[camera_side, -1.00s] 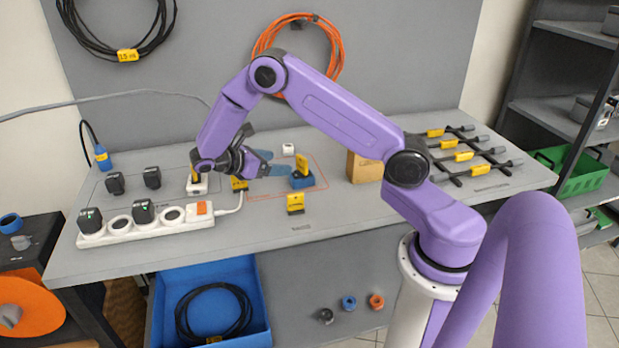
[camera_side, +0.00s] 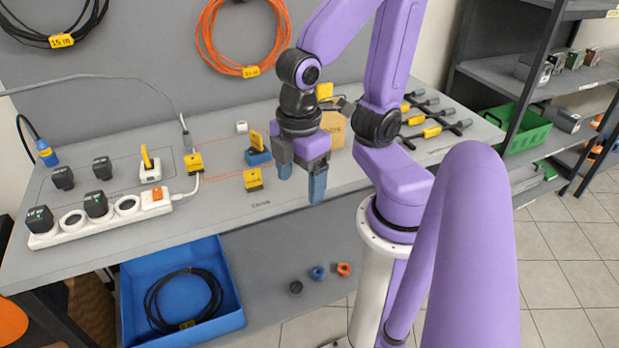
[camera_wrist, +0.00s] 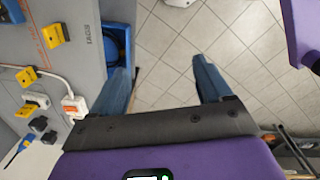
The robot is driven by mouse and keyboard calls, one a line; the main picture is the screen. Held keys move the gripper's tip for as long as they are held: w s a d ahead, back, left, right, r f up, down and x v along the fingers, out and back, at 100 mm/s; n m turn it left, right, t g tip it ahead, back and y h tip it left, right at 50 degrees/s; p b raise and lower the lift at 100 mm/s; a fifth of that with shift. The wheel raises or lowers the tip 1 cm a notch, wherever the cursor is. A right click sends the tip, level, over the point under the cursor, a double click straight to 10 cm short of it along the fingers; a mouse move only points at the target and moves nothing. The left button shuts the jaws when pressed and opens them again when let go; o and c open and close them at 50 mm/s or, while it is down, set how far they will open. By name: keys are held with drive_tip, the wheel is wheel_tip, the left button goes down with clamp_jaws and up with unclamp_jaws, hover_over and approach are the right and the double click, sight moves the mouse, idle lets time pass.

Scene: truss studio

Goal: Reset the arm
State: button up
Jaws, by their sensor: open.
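My gripper (camera_side: 301,186) is open and empty, pointing down in the side view in front of the cardboard box at the front right part of the bench. In the wrist view its two blue-grey fingers (camera_wrist: 165,82) are spread apart with only tiled floor between them. My arm is folded up above its base column, with the elbow out of the top of the side view.
The grey bench (camera_side: 215,215) holds a white power strip (camera_side: 95,222) with black plugs, several yellow-tagged connectors, a blue block (camera_side: 257,157) and a cardboard box (camera_side: 336,128). Clamps (camera_side: 432,131) lie at the back right. A blue bin (camera_side: 232,318) sits below. A shelf with a green crate (camera_side: 505,118) stands right.

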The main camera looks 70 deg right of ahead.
drive_tip(key=shift+s+y, duration=0.4)
drive_tip(key=shift+s, duration=0.5)
